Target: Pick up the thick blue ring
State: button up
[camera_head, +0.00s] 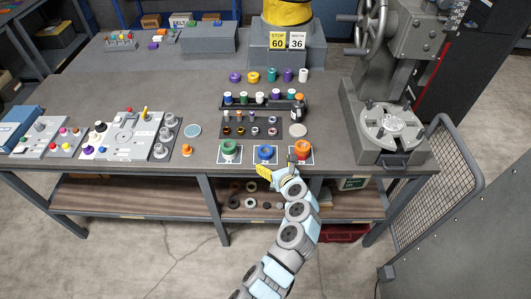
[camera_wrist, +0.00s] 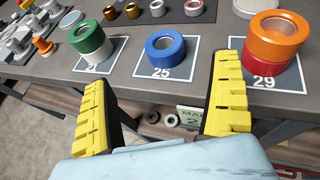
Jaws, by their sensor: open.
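In the head view the blue ring (camera_head: 265,152) sits between a green ring (camera_head: 230,149) and an orange ring (camera_head: 302,148). My gripper (camera_wrist: 172,103) is open and empty, its yellow fingers spread in front of and on either side of the blue ring, apart from it. In the head view my gripper (camera_head: 270,172) is at the table's front edge, just in front of the blue ring.
Small rings lie on a dark tray (camera_head: 270,131) behind. A grey machine (camera_head: 390,125) stands at the right.

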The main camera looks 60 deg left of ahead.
send_near(264, 148)
jog(key=shift+s+a+f, duration=0.1)
jog(key=shift+a+f, duration=0.1)
jog(key=shift+a, duration=0.3)
jog(key=shift+s+a+f, duration=0.1)
jog(key=shift+a+f, duration=0.05)
jog(key=shift+a, duration=0.4)
jog(key=shift+w+f+b+x, duration=0.15)
jog(key=shift+b+x, duration=0.35)
jog(key=shift+x, duration=0.7)
jog(key=shift+w+f+b+x, duration=0.15)
jog(key=shift+b+x, duration=0.3)
jog(key=shift+x, duration=0.75)
jog(key=shift+w+a+f, duration=0.1)
jog(key=shift+a, duration=0.35)
jog(key=shift+a+f, duration=0.15)
jog(key=c, duration=1.4)
jog(key=shift+o, duration=0.2)
